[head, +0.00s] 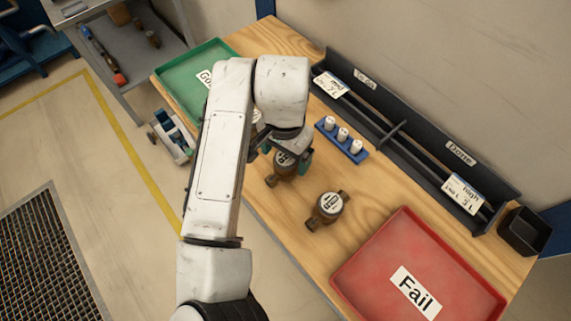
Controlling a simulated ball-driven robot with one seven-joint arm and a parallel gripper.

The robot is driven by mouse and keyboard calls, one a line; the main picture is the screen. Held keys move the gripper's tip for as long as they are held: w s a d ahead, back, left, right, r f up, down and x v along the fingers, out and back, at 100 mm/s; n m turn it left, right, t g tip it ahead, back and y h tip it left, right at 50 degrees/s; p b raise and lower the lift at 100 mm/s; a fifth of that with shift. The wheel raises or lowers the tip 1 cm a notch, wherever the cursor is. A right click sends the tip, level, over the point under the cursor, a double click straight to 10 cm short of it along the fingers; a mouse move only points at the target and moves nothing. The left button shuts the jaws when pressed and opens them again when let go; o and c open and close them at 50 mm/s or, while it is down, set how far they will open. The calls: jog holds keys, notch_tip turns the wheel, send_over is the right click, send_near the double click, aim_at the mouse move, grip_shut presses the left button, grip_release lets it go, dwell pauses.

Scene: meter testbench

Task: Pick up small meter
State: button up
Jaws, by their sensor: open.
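Two brass meters with round white labelled faces stand on the wooden table. One meter (283,169) is directly below my gripper and partly hidden by it; its label is only partly visible. The other meter (328,207) stands apart, nearer the red tray. Their labels are too small to read surely, so I cannot tell which is the small one. My gripper (280,158) points down with its teal-tipped fingers apart, one on each side of the first meter's upper part. Whether the fingers touch it cannot be seen.
The red Fail tray (375,252) is at the front right. The green tray (188,74) at the back left is partly behind my arm. A blue rack (341,140) holds white cylinders. A dark divided holder (410,150) with cards and a black cup (524,231) line the wall side.

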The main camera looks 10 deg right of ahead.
jog(key=shift+s+f+p, duration=0.15)
jog(key=shift+f+p, duration=0.15)
jog(key=shift+f, duration=1.65)
jog(key=shift+c, duration=0.3)
jog(key=c, duration=1.3)
jog(key=shift+c, duration=0.6)
jog(key=shift+r, duration=0.15)
